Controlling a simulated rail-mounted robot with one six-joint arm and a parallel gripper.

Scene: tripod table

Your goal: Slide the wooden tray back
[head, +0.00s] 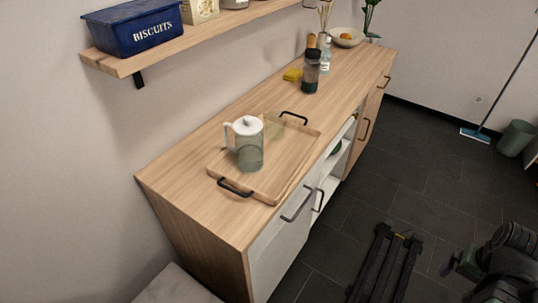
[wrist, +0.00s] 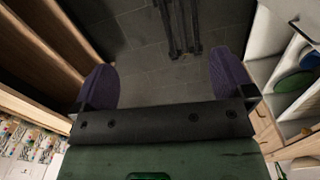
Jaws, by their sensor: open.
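The wooden tray (head: 284,176) lies on the wooden counter, close to its front edge; its front corner appears to reach that edge. It has a black handle at each end, one near (head: 234,187) and one far (head: 294,117). A clear pitcher with a white lid (head: 249,153) stands on it, with a pale yellowish glass (head: 273,129) partly hidden behind. My gripper (head: 448,266) is at the lower right, over the floor and well apart from the tray. In the wrist view its purple fingers (wrist: 165,80) are spread with nothing between them.
The counter (head: 202,165) has bare room on the wall side of the tray. A shelf (head: 190,38) with a blue biscuit tin (head: 135,27) overhangs at the back left. Black rails (head: 385,262) stand on the floor.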

